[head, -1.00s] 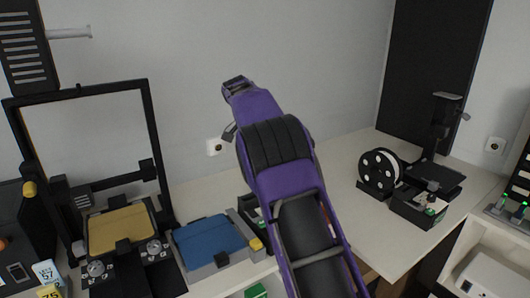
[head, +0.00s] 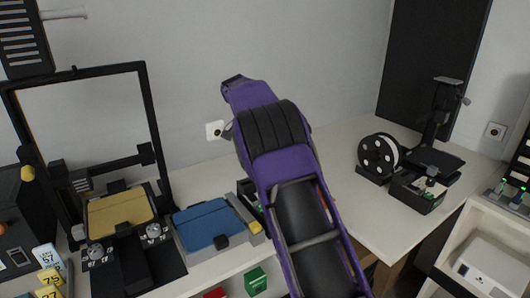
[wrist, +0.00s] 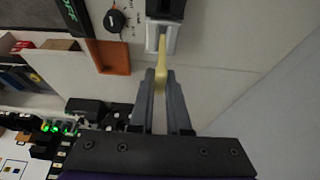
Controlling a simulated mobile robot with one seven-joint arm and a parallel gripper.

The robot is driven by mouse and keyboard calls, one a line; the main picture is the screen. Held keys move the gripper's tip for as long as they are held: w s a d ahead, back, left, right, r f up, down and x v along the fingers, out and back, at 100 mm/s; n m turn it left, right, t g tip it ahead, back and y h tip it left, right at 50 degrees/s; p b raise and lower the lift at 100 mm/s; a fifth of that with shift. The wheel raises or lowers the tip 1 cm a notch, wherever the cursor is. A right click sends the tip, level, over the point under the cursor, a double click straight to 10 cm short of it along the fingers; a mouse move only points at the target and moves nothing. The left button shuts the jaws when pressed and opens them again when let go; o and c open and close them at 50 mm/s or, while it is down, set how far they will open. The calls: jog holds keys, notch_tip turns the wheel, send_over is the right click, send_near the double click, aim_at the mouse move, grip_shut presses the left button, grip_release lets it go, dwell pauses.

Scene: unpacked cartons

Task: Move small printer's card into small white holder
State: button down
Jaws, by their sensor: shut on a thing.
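My gripper (wrist: 160,85) is shut on a thin yellow card (wrist: 161,62), seen edge-on in the wrist view. The card sticks out beyond the fingertips. Its far end overlaps a small white holder (wrist: 171,40) below a black part; I cannot tell whether it is inside the holder or only in front of it. In the head view my purple arm hides the gripper, the held card and the holder. The small black printer (head: 432,160) stands on the right of the table, with a white filament spool beside it.
A large printer frame (head: 150,130) stands at the left, with a blue-topped box (head: 208,226) beside it. Numbered cards (head: 47,258) stand at lower left. In the wrist view an orange tray (wrist: 108,57) and a dial (wrist: 114,20) lie left of the gripper. The table's middle right is clear.

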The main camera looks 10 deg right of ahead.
jog(key=shift+f, duration=0.25)
jog(key=shift+f+b, duration=0.95)
jog(key=shift+f, duration=0.55)
jog(key=c, duration=0.8)
grip_release()
jog(key=p+v, duration=0.2)
jog(key=v, duration=1.5)
jog(key=shift+r+p, duration=0.15)
jog(key=shift+p, duration=0.25)
